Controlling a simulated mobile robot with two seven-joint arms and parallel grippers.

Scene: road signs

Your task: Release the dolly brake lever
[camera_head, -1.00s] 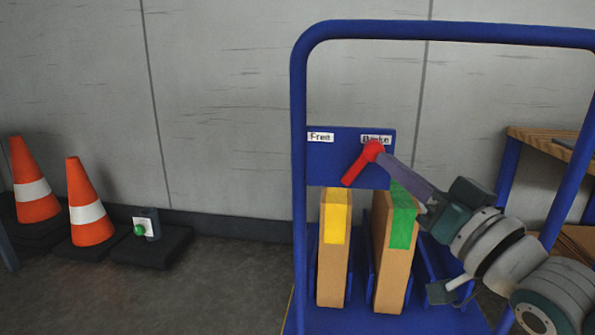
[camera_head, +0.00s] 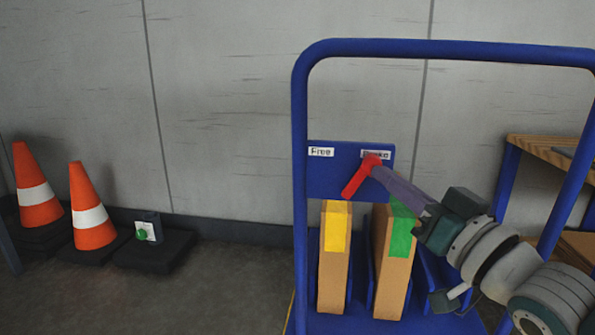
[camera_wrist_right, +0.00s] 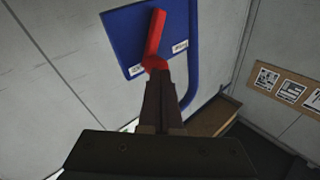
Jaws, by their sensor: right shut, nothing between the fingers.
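The red brake lever (camera_head: 356,178) is mounted on a blue plate (camera_head: 330,178) of the dolly. Its upper end is near the "Brake" label (camera_head: 376,155), and its handle slants down to the left. The "Free" label (camera_head: 321,152) is on the plate's left side. My right gripper (camera_head: 378,171) is shut and empty, its fingertips at the lever's pivot end, touching or very close. The lever also shows in the right wrist view (camera_wrist_right: 155,35), just beyond the fingertips (camera_wrist_right: 157,75). My left gripper is not in view.
The blue dolly frame (camera_head: 300,110) surrounds the plate. Below stand two boxes, one with yellow tape (camera_head: 337,228) and one with green tape (camera_head: 400,238). A wooden-topped table (camera_head: 545,150) is at right.

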